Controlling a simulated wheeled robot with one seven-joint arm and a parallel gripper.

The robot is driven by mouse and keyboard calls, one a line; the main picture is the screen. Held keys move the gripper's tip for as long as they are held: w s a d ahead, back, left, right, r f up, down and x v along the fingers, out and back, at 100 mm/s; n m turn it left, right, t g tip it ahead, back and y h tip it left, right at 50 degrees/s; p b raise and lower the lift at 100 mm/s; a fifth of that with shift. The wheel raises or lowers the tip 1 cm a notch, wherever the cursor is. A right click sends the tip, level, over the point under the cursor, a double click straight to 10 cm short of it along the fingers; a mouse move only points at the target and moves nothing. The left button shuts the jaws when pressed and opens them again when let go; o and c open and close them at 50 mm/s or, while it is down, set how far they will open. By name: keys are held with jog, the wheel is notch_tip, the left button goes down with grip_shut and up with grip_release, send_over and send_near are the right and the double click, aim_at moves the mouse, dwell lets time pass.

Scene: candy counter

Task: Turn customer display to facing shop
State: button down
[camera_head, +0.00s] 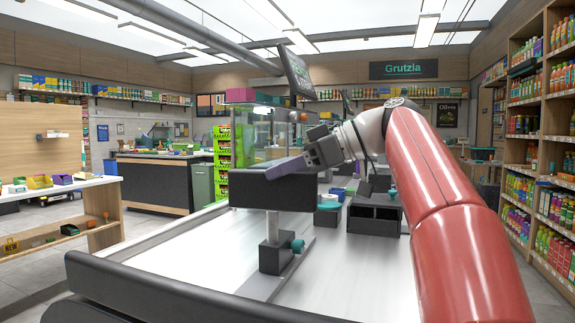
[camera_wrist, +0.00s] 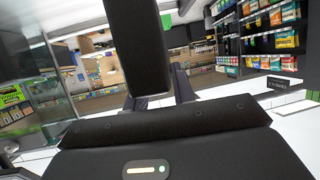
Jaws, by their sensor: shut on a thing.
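The customer display (camera_head: 258,193) is a wide dark box on a short light post with a teal knob (camera_head: 297,245), standing on the counter ahead of me. A dark, plain side of it faces my head camera; I cannot tell which side is its screen. My gripper (camera_head: 287,168) reaches in from the right and is shut on the display's upper edge. In the wrist view, the display (camera_wrist: 137,45) is a dark block running down from the top edge to between my fingers (camera_wrist: 160,101). My fingers hide part of its top.
The light counter top (camera_head: 185,253) has a dark raised edge at the near left. A dark open box (camera_head: 374,214) stands right of the display. A tilted monitor (camera_head: 297,72) and a glass case (camera_head: 275,130) are behind it. Stocked shelves (camera_head: 540,120) line the right.

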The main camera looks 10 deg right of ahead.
jog(key=shift+w+n+g, duration=0.1)
jog(key=shift+n+g, duration=0.3)
jog(key=shift+g, duration=0.1)
jog(key=c, duration=1.2)
grip_release()
jog(key=shift+o, duration=0.2)
